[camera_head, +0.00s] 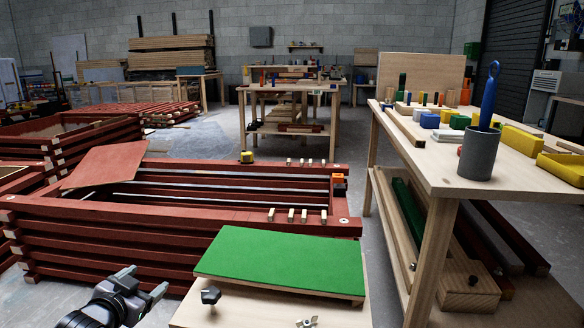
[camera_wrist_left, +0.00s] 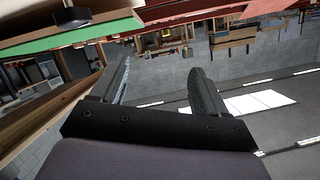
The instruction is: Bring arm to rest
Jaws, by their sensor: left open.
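My left gripper (camera_head: 143,287) is at the bottom left of the head view, in front of the stacked red battens (camera_head: 110,236) and left of the green-topped board (camera_head: 283,262). Its fingers are apart with nothing between them. In the left wrist view my left gripper (camera_wrist_left: 165,85) also shows two spread, empty fingers, and the room appears tilted. The green board shows in that view along the upper left (camera_wrist_left: 80,38). My right gripper is in neither view.
A wooden workbench (camera_head: 440,172) stands at the right, bearing a grey cup (camera_head: 478,153) with a blue-handled tool, colored blocks and a yellow tray (camera_head: 562,167). A black knob (camera_head: 210,295) sits by the green board. Open grey floor (camera_head: 205,140) lies behind the red stack.

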